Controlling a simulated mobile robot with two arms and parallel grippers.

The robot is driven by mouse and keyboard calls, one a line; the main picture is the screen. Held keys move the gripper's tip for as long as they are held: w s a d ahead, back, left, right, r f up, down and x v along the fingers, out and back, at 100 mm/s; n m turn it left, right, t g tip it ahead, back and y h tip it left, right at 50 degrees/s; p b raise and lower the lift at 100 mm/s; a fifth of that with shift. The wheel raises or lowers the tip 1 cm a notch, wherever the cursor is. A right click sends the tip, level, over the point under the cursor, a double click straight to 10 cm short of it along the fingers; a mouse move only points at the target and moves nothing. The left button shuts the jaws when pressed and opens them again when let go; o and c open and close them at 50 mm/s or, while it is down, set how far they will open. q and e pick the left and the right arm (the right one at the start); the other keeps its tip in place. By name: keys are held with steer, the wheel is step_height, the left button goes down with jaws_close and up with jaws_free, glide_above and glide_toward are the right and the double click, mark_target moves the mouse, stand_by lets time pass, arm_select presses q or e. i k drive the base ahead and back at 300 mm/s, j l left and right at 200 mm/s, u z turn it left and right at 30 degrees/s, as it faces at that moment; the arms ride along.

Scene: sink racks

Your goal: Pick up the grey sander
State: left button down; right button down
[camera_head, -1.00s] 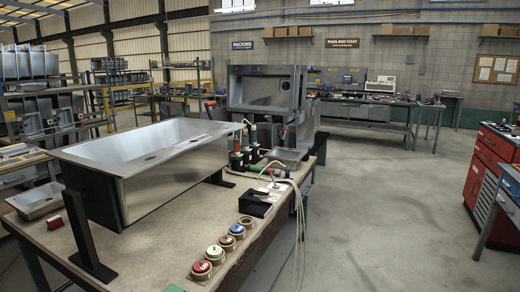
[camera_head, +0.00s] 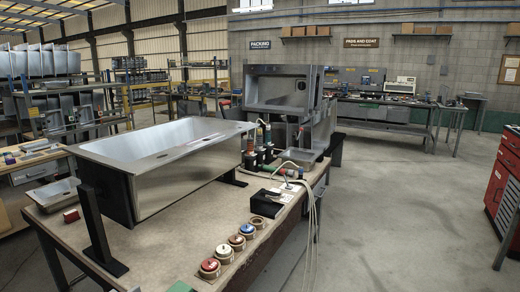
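I cannot pick out a grey sander for certain. Several upright hand tools (camera_head: 266,152) with dark bodies and red or green parts stand close together at the right rear of the workbench (camera_head: 165,255), beside the big steel sink (camera_head: 180,180). A tool with a green handle (camera_head: 273,169) lies in front of them, and pale hoses (camera_head: 313,215) run from this area over the bench's right edge. Neither of my grippers is in view.
A black open box (camera_head: 266,204) and a row of round coloured discs (camera_head: 224,250) lie along the bench's right edge. A black upright stand (camera_head: 97,225) is at the front left. Concrete floor (camera_head: 400,220) is clear to the right, before a red cabinet (camera_head: 504,180).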

mark_target(259, 150)
steer(key=i+l+z, duration=0.3)
steer(key=i+l, duration=0.15)
steer(key=i+l+z, duration=0.3)
steer(key=i, duration=0.25)
steer(key=i+l+z, duration=0.3)
steer(key=i, duration=0.25)
steer(key=i+z, duration=0.3)
steer(key=i, duration=0.25)
